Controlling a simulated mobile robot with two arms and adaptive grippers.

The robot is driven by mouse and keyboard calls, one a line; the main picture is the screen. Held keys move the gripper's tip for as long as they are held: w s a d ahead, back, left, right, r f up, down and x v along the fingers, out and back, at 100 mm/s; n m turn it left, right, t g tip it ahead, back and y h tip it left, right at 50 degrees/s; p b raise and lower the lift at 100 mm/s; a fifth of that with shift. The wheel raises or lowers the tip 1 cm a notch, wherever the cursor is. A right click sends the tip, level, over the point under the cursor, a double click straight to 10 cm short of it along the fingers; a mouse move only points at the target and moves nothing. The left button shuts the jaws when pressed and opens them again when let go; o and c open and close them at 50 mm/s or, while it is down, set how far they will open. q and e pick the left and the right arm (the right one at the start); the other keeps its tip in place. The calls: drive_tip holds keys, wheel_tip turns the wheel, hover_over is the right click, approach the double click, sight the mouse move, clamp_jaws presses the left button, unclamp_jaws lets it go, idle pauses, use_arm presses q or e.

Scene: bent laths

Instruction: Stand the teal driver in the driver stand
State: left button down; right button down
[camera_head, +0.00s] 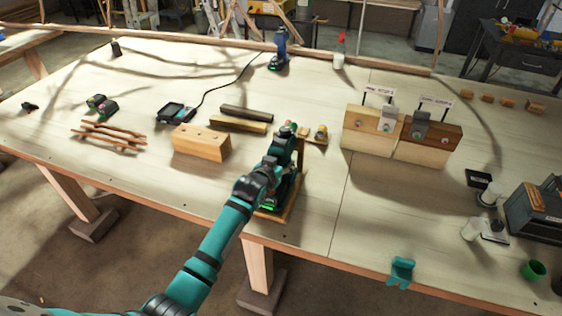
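The teal driver (282,150) stands roughly upright near the front edge of the table, its dark battery foot low down with a green light. It is at the driver stand, whose wooden base (287,207) shows around the foot. Whether the foot is fully seated I cannot tell. My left arm comes in from the bottom left. Its gripper (266,174) is at the driver's handle, overlapping it in the picture. The fingers blend with the dark handle, so their grip cannot be made out. My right gripper is not in view.
Two wooden blocks with signs (368,134) stand to the right. A blue driver (280,52) is at the back.

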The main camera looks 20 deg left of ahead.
use_arm(q)
drive_tip(key=shift+w+f+b, duration=0.1)
drive_tip(key=shift+f+b, duration=0.25)
drive_tip(key=shift+b, duration=0.05)
idle(1.1)
